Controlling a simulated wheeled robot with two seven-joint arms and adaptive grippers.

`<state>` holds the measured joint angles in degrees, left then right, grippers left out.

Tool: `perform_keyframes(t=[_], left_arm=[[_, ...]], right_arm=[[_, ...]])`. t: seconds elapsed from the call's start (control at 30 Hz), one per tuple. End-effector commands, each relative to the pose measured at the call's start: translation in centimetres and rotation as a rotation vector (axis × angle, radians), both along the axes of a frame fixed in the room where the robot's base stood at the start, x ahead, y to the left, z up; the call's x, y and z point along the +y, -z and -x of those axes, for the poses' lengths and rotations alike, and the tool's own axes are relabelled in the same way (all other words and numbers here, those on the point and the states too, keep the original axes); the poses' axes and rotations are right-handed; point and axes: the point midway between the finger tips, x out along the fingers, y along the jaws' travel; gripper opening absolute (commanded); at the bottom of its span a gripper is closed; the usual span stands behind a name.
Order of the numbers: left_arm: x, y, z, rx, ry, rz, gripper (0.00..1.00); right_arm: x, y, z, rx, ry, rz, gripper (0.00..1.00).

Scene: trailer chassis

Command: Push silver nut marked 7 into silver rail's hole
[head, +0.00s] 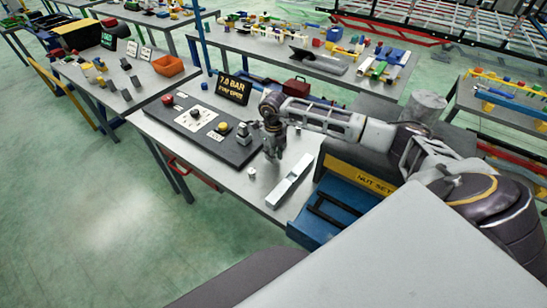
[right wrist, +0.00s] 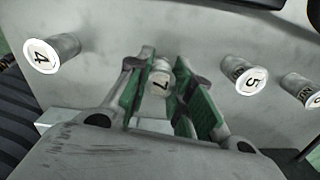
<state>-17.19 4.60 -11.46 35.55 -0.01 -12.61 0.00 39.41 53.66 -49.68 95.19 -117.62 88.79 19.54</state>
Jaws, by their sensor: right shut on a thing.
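My right gripper (head: 274,154) hangs over the table, just left of the silver rail's far end. The silver rail (head: 290,181) lies on the table as a narrow channel; its hole is too small to make out. In the right wrist view, my right gripper (right wrist: 163,92) has its green-padded fingers closed around the silver nut marked 7 (right wrist: 160,78). In the head view this nut is hidden or too small to tell. My left gripper is not in view.
Silver nuts marked 4 (right wrist: 52,54) and 5 (right wrist: 250,80) stand on either side, with another cut off at the right edge. A small silver piece (head: 251,173) stands left of the rail. A dark panel (head: 205,128) with a 7.0 BAR sign (head: 234,87) fills the table's left. Blue bin (head: 330,208) lies right.

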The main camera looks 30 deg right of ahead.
Motion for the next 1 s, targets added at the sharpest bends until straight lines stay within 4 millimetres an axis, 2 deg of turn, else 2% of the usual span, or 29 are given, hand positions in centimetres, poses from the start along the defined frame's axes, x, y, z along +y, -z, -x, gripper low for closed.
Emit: perform_keyframes(t=[0.27, 0.47, 1.0], left_arm=[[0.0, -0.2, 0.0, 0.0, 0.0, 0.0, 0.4], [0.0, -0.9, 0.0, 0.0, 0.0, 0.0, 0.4], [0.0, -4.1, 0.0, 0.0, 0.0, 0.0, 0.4]], right_arm=[[0.0, -0.4, 0.0, -0.001, 0.0, 0.0, 0.0], [0.0, -1.6, -0.1, -0.002, 0.001, 0.001, 0.0], [0.0, -7.6, -0.1, -0.002, 0.0, 0.0, 0.0]])
